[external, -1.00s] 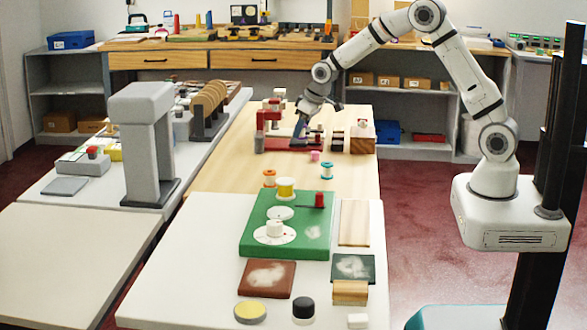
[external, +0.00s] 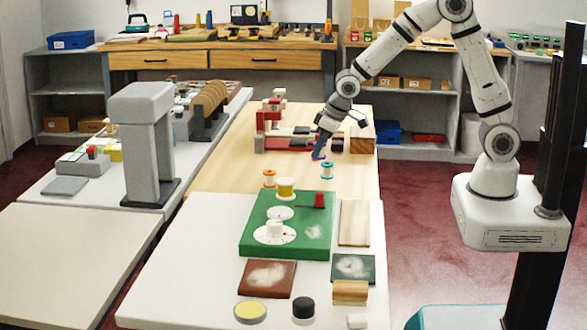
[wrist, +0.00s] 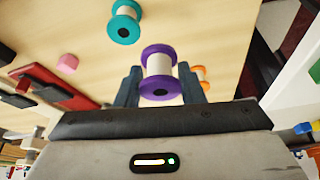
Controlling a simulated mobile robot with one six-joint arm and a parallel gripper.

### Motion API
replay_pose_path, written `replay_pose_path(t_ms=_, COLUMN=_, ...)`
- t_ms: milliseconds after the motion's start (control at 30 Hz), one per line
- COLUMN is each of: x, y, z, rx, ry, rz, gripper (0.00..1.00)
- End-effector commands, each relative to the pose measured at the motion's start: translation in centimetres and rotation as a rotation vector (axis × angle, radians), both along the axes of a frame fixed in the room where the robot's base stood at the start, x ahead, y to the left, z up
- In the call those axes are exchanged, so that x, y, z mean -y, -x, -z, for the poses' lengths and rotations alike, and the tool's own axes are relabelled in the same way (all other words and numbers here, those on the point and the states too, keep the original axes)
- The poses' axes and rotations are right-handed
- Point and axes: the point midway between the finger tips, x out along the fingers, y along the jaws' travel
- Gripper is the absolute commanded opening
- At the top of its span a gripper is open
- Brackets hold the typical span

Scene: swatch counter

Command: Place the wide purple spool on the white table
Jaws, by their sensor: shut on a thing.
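The wide purple spool (wrist: 159,62) has purple flanges and a pale middle. In the wrist view it sits between the two fingers of my gripper (wrist: 160,88), which is shut on it. In the external view my gripper (external: 319,149) is over the wooden table, with the purple spool (external: 318,157) showing small at its tip, partly hidden. I cannot tell how high it is held. The white table (external: 175,275) is in the foreground, nearer the camera than the wooden table.
A teal spool (external: 327,170) and an orange spool (external: 269,178) stand on the wooden table. A yellow spool (external: 286,187) stands by the green board (external: 262,245). A brown pad (external: 267,278) and dark green pad (external: 353,268) lie on the white table; its left side is clear.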

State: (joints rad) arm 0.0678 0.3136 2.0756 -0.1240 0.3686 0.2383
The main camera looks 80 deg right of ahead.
Motion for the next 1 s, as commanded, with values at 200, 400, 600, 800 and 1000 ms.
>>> replay_pose_path(t_ms=200, x=-3.9, y=3.0, z=2.3, rx=0.000, ry=0.004, rz=-0.169, gripper=0.10)
replay_pose_path(t_ms=400, x=-4.5, y=3.5, z=2.7, rx=0.005, ry=0.006, rz=-0.200, gripper=0.10)
replay_pose_path(t_ms=600, x=-2.7, y=1.9, z=2.3, rx=0.007, ry=0.008, rz=-0.168, gripper=0.10)
replay_pose_path(t_ms=800, x=4.0, y=-2.5, z=0.7, rx=0.006, ry=0.008, rz=-0.059, gripper=0.10)
replay_pose_path(t_ms=1000, x=12.0, y=-5.7, z=-1.3, rx=0.005, ry=0.008, rz=0.048, gripper=0.10)
